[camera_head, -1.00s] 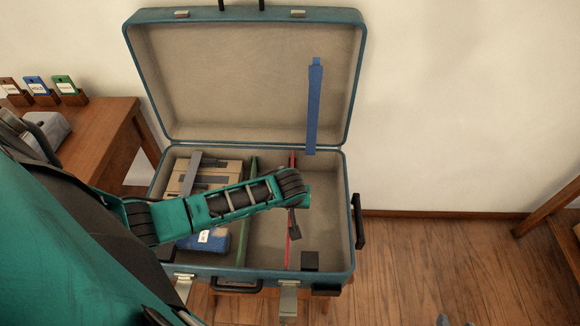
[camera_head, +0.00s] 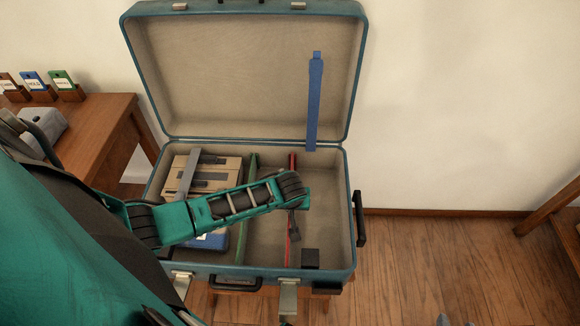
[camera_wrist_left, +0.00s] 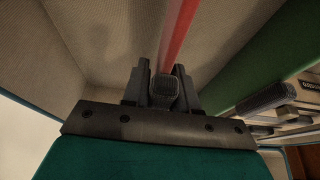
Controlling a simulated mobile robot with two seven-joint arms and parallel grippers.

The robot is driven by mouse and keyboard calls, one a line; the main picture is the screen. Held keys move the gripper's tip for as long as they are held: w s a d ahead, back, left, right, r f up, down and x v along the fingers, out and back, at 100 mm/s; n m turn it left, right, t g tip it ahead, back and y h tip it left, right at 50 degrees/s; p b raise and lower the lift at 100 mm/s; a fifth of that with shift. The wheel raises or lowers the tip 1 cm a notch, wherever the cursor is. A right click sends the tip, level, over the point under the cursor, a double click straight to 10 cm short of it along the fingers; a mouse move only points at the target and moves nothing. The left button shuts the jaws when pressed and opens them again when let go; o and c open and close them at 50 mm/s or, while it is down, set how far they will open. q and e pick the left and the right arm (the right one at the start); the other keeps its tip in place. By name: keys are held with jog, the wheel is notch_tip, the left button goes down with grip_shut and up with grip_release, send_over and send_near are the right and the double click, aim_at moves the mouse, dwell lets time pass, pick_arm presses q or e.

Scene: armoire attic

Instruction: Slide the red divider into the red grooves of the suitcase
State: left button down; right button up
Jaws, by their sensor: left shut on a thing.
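The open blue suitcase (camera_head: 352,262) stands in the middle of the head view. The red divider (camera_head: 288,252) stands on edge in its right part, running front to back. My left gripper (camera_head: 294,228) is over the divider and shut on its dark grip. In the left wrist view the gripper (camera_wrist_left: 164,82) has a grey ribbed piece between its fingers, and the red divider (camera_wrist_left: 180,25) extends beyond. My arm hides the divider's middle. I cannot make out the red grooves or whether the divider is fully seated. My right gripper is not in view.
A green divider (camera_head: 241,240) stands left of the red one. Tan boxes (camera_head: 222,168) and a blue item (camera_head: 210,242) lie in the left compartment. A small black block (camera_head: 310,259) sits at front right. A blue strap (camera_head: 314,105) is on the lid.

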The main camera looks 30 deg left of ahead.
pick_arm(q)
jog(key=shift+f+b, duration=0.4)
jog(key=shift+f, duration=0.3)
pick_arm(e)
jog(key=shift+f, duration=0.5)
pick_arm(q)
jog(key=c, duration=0.8)
grip_release()
jog(key=shift+r, duration=0.2)
jog(key=p+v, duration=0.4)
jog(key=v, duration=0.8)
jog(key=shift+w+p, duration=0.1)
jog(key=shift+p, duration=0.3)
jog(key=shift+d+r, duration=0.1)
jog(key=shift+r, duration=0.2)
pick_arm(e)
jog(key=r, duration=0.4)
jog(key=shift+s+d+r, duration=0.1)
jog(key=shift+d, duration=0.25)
pick_arm(q)
jog(key=shift+s, duration=0.2)
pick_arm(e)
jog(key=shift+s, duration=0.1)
